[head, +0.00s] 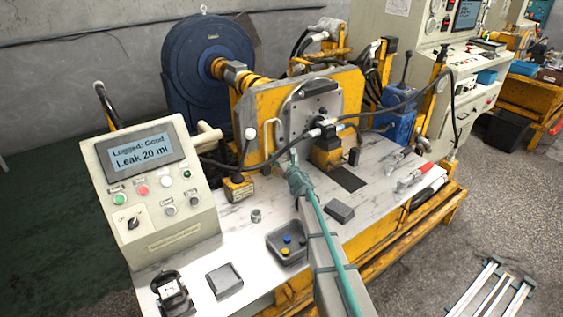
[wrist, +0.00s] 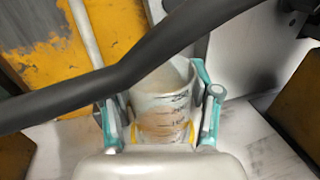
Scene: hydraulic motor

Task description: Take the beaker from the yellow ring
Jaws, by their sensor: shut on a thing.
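The beaker (wrist: 160,112) is a clear, graduated cup in the middle of the wrist view. It stands upright with dark marks on its side. My gripper (wrist: 163,125) has its two teal and grey fingers pressed on both sides of the beaker. Yellow bits of the ring (wrist: 192,133) show low beside the beaker; whether the beaker still sits in the ring cannot be told. In the head view my gripper (head: 293,160) is in front of the round motor plate, and my own arm hides the beaker and ring.
A black hose (wrist: 130,72) crosses in front of the beaker in the wrist view. The control box (head: 150,180) reads "Logged: Good, Leak 20 ml". The yellow-framed motor plate (head: 312,105) stands behind.

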